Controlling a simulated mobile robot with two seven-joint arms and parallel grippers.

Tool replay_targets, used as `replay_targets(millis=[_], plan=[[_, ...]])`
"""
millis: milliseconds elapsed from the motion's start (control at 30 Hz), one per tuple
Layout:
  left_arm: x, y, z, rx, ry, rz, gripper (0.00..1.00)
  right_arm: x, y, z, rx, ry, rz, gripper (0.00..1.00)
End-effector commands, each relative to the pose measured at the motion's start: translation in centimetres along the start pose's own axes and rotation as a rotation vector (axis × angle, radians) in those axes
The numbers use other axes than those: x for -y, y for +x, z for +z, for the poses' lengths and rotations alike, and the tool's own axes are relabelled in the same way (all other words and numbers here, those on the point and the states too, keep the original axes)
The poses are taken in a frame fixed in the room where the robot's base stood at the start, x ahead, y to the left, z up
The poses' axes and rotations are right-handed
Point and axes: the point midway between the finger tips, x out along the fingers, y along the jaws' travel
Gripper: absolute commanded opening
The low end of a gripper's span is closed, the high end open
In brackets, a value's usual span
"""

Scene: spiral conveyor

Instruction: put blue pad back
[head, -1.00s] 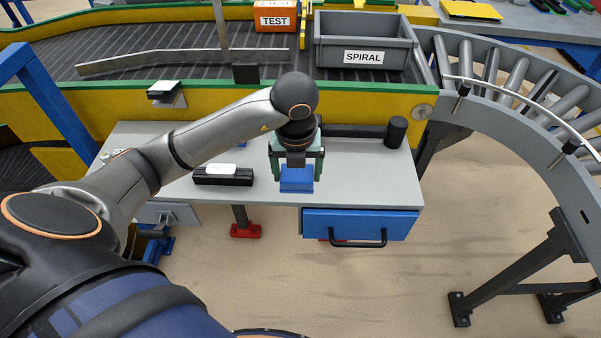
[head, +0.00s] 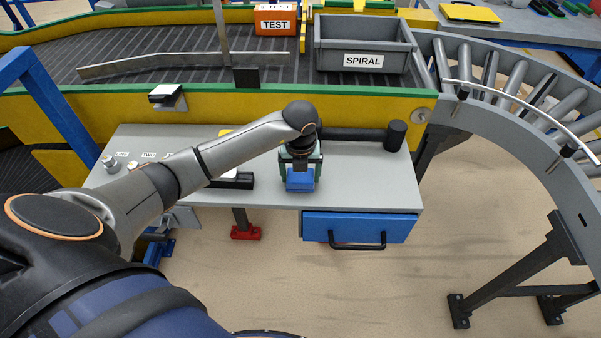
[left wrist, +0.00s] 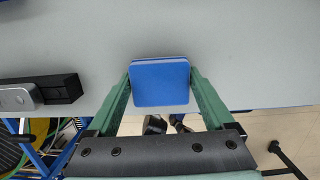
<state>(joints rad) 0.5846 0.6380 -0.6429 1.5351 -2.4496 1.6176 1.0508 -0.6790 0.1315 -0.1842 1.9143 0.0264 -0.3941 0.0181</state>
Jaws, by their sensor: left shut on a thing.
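The blue pad (head: 300,181) is at the front part of the grey table (head: 360,182), between the fingers of my left gripper (head: 300,172). In the left wrist view the blue pad (left wrist: 160,82) sits between the two green fingertips (left wrist: 160,88), with a finger against each side. My left gripper is shut on it and points down. I cannot tell whether the pad touches the table top. My right gripper is not in view.
A blue drawer (head: 360,228) with a black handle is under the table's right part. A black block (head: 238,181) lies left of the pad, partly behind my arm. A dark cylinder (head: 395,136) stands at the back right. The conveyor's yellow wall (head: 365,103) runs behind the table.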

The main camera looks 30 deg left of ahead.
Motion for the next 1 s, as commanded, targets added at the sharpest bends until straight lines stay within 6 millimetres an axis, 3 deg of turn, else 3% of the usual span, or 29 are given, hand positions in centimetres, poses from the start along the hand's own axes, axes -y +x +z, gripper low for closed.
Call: replay_targets(millis=[300,333,433,800,1000], plan=[[0.0,0.5,-0.1,0.000,0.000,0.000,0.19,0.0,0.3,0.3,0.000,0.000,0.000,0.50],[0.0,0.4,-0.1,0.000,0.000,-0.001,0.89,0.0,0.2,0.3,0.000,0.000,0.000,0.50],[0.0,0.3,-0.1,0.000,0.000,-0.001,1.00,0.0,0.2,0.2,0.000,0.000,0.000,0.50],[0.1,0.2,0.0,0.000,-0.001,-0.003,1.00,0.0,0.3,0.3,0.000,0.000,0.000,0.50],[0.0,-3.6,0.0,0.006,0.002,-0.003,1.00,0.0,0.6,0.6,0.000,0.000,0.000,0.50]])
